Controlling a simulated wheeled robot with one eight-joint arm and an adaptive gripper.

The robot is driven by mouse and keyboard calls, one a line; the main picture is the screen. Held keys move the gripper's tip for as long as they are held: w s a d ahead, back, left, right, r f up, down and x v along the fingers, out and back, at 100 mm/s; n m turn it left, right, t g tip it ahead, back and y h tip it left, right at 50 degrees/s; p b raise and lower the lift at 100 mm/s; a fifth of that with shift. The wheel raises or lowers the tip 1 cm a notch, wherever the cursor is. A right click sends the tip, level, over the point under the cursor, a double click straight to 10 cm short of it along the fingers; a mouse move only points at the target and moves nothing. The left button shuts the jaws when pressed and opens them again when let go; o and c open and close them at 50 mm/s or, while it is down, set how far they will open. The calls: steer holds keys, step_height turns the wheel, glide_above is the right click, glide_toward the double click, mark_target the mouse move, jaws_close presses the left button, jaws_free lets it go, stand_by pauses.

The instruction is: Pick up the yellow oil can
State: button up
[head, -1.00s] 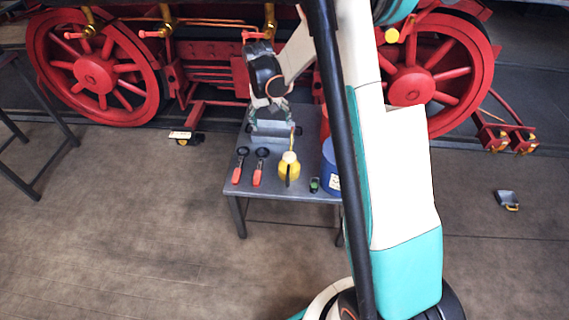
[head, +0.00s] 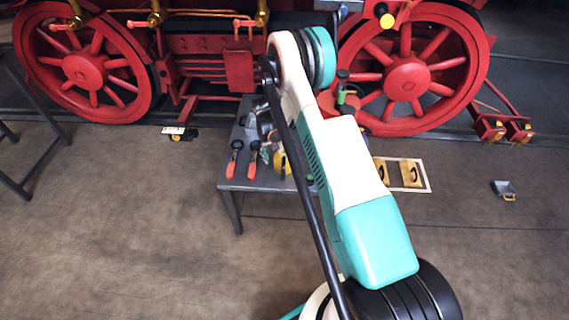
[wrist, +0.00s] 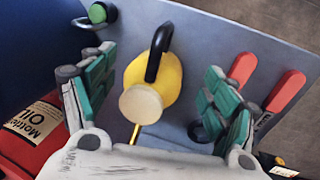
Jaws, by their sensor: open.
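The yellow oil can (wrist: 172,84) stands on the grey table (wrist: 215,30), with a black curved handle and a cream cap. In the wrist view it sits between the two green-padded fingers of my gripper (wrist: 160,78). The fingers are open, with a gap visible on both sides of the can. In the head view only a bit of the oil can (head: 281,164) shows beside my gripper (head: 266,152); my arm hides the rest.
Two red-handled tools (wrist: 284,91) lie close to the right finger. A red oil container (wrist: 25,142) is near the left finger, and a small green-topped item (wrist: 97,13) is at upper left. A red-wheeled locomotive (head: 90,75) stands behind the table.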

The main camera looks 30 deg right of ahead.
mark_target(283, 169)
steer(key=f+b, duration=0.1)
steer(key=f, duration=0.2)
steer(key=f+b, duration=0.1)
steer(key=f, duration=0.2)
steer(key=s+d+f+b, duration=0.1)
steer(key=f, duration=0.1)
steer(key=shift+f+b, duration=0.35)
steer(key=shift+f, duration=0.05)
steer(key=shift+r, duration=0.1)
jaws_close()
